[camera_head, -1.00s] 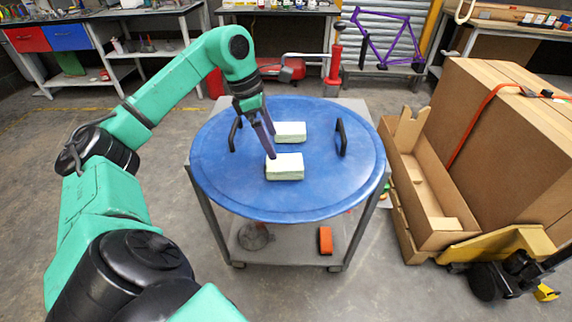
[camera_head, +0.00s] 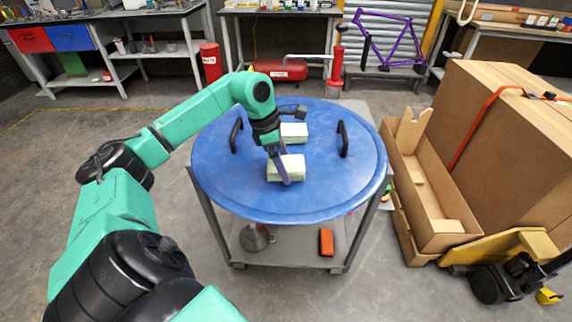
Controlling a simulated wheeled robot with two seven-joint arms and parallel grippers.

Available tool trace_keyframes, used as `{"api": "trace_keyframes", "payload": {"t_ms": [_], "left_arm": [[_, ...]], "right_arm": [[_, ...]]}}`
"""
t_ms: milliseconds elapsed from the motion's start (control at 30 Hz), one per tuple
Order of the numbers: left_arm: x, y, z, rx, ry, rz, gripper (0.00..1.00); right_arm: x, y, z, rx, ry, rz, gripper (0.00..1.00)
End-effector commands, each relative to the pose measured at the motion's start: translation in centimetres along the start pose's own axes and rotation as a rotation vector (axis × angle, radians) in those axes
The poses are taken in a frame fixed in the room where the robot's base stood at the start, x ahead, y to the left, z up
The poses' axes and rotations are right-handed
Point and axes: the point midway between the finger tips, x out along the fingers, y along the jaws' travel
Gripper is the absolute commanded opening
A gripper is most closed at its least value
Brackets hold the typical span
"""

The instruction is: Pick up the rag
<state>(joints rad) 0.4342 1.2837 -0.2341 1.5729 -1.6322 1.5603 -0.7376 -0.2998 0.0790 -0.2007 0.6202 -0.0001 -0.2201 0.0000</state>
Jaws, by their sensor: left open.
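Two pale, folded rag-like blocks lie on a round blue tray (camera_head: 225,185) with black handles. The nearer rag (camera_head: 297,172) is near the tray's middle; the farther rag (camera_head: 295,132) lies just behind it. My left gripper (camera_head: 284,180) is open, pointing down at the nearer rag, with a finger in front of it and covering part of it. I cannot tell whether the fingers touch the rag. The wrist partly hides the farther rag's left side. My right gripper is not in view.
The tray rests on a grey cart (camera_head: 352,225) with an orange block (camera_head: 326,241) on its lower shelf. Black handles (camera_head: 342,139) rise at the tray's sides. Cardboard boxes (camera_head: 510,130) and a yellow pallet jack (camera_head: 490,250) stand at right. Floor is clear at front.

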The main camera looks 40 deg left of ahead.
Motion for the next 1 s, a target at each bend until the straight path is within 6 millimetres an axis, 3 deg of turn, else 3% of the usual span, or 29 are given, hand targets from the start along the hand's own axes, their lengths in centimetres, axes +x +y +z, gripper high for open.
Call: {"api": "trace_keyframes", "payload": {"t_ms": [367, 400, 567, 600, 867, 1000], "left_arm": [[0.2, 0.0, -0.1, 0.000, -0.001, 0.000, 1.00], [0.2, 0.0, -0.1, 0.000, -0.001, 0.000, 0.92], [0.2, 0.0, -0.1, 0.000, -0.001, 0.000, 0.31], [0.2, 0.0, -0.1, 0.000, -0.001, 0.000, 0.28], [-0.1, 0.0, 0.1, 0.000, -0.002, 0.000, 0.28], [-1.6, 0.1, 0.6, 0.002, -0.004, 0.003, 0.28]], "right_arm": [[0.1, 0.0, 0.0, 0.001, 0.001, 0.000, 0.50], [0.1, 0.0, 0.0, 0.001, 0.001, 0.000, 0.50], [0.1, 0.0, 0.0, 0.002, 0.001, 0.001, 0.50], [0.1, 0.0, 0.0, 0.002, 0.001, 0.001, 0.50], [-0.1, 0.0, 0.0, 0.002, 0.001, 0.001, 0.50], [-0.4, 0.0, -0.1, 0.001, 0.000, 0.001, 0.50]]}}
